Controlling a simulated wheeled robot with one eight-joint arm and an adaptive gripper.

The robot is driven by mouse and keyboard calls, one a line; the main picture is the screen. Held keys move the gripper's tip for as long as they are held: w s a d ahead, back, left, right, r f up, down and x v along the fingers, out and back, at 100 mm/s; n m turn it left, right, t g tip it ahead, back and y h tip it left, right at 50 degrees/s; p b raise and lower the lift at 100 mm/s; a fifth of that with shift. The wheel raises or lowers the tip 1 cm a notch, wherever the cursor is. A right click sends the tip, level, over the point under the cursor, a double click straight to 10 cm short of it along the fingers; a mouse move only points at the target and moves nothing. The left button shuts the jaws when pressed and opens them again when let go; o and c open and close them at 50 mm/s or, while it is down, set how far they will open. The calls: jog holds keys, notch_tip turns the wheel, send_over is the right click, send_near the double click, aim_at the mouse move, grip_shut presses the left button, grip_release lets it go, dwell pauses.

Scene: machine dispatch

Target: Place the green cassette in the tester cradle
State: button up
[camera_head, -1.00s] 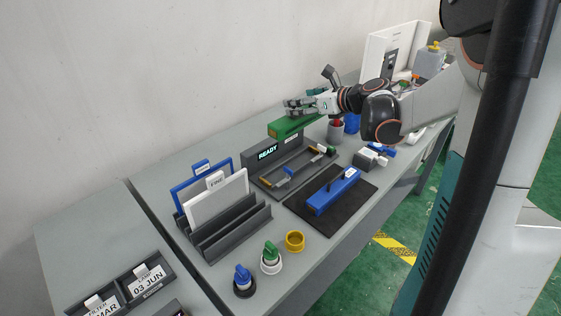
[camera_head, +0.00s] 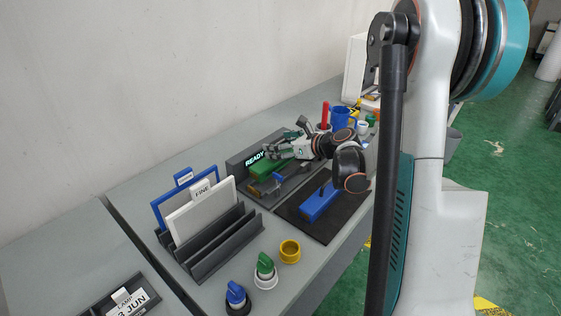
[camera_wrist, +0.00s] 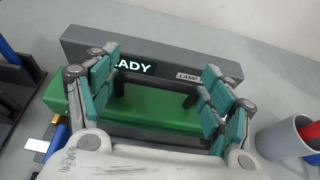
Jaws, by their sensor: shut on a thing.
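The green cassette (camera_head: 263,170) is a long block with a black handle, held low over the dark grey tester cradle (camera_head: 269,201), just in front of the panel reading READY (camera_head: 240,165). My gripper (camera_head: 283,151) is above it. In the wrist view my gripper (camera_wrist: 157,84) has teal fingers at both ends of the handle, shut on the green cassette (camera_wrist: 150,108). The panel (camera_wrist: 225,68) runs behind the cassette, with READY partly covered. The cassette's underside is hidden, so I cannot tell whether it touches the cradle.
A blue cassette (camera_head: 320,203) lies on a black mat (camera_head: 345,214) right of the cradle. A slotted rack (camera_head: 215,246) with upright panels stands left. Yellow ring (camera_head: 290,251), green and blue knobs stand in front. A grey cup (camera_wrist: 283,139) stands close right of the cassette.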

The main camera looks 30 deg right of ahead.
jog(key=shift+f+b, duration=0.75)
jog(key=shift+f, duration=1.55)
jog(key=shift+f, duration=0.2)
jog(key=o, duration=2)
jog(key=shift+r, duration=0.1)
jog(key=shift+r, duration=0.15)
jog(key=p+v, duration=0.3)
jog(key=v, duration=0.9)
